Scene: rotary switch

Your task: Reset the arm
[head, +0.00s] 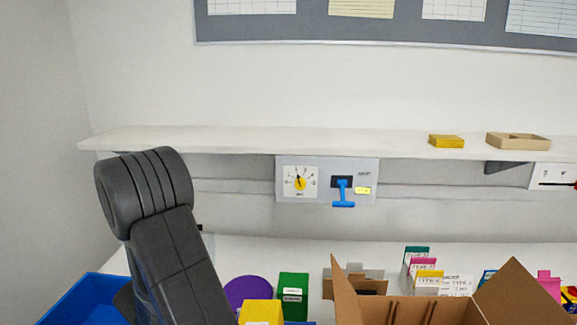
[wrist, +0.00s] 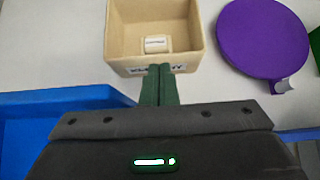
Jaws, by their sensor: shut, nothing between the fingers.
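My gripper (wrist: 159,72) shows in the wrist view with its two dark green fingers together, shut and empty. The fingertips overlap the front edge of a beige open box (wrist: 118,45) in the picture; I cannot tell whether they touch it. A small white labelled item (wrist: 156,44) lies in that box. In the head view my dark arm rises at the left and its gripper is hidden. The rotary switch (head: 299,183), a yellow pointer knob on a white dial, is on a grey wall panel (head: 327,164), well apart from my arm.
A blue lever (head: 343,195) sits beside the dial under a white shelf (head: 230,140). A purple round lid (wrist: 262,38) is right of the box and a blue bin (wrist: 60,125) left. A cardboard box (head: 420,312), green box (head: 293,294) and yellow box (head: 261,311) crowd the table.

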